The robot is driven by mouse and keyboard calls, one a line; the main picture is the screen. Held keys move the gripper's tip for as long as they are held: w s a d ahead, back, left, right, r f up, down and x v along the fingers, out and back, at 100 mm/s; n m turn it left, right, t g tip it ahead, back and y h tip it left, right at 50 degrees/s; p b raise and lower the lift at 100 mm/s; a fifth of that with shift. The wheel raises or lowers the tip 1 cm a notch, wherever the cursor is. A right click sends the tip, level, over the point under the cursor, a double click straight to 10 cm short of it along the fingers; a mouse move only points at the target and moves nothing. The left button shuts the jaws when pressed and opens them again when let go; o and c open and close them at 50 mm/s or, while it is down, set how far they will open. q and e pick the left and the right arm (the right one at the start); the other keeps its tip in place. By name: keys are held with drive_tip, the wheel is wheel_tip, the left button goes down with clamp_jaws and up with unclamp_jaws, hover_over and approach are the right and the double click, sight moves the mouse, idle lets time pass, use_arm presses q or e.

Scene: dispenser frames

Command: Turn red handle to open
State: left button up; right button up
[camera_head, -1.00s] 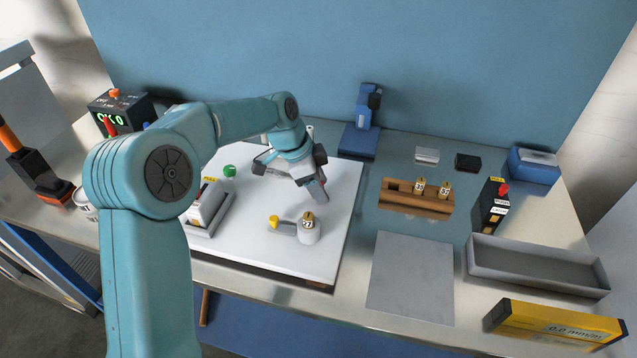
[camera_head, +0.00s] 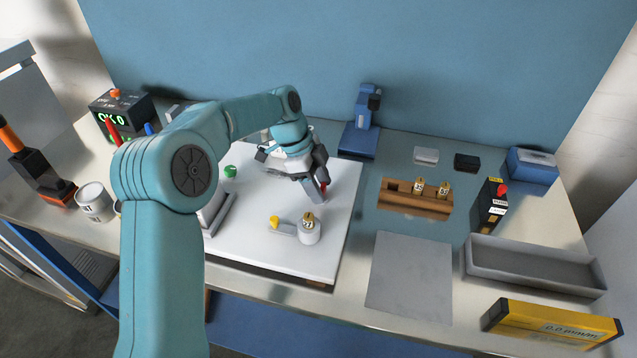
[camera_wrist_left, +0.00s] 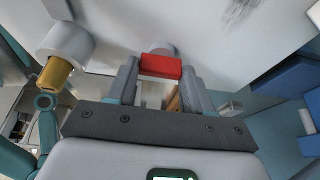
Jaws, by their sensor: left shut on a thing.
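The red handle (camera_wrist_left: 161,66) is a short red bar in the left wrist view. It lies across the gap between the two fingers of my left gripper (camera_wrist_left: 160,80), which is shut on it. In the head view my left gripper (camera_head: 316,192) points down over the right part of the white board (camera_head: 335,245). A bit of the red handle (camera_head: 324,186) shows beside its fingertips there. The fixture under the handle is mostly hidden by the gripper. My right gripper is in neither view.
A white bottle with a brass top (camera_head: 308,232) stands on the board near a yellow-knobbed grey piece (camera_head: 282,226). A wooden rack (camera_head: 405,203) with two small vials, a grey plate (camera_head: 410,275) and a grey tray (camera_head: 535,283) lie to the right. A blue wall closes the back.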

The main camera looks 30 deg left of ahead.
use_arm(q)
drive_tip(key=shift+d+f, duration=0.1)
drive_tip(key=o, duration=1)
drive_tip(key=shift+o, duration=0.2)
drive_tip(key=shift+r, duration=0.25)
drive_tip(key=p+v, duration=0.1)
drive_tip(key=v, duration=1.5)
drive_tip(key=shift+p, duration=0.4)
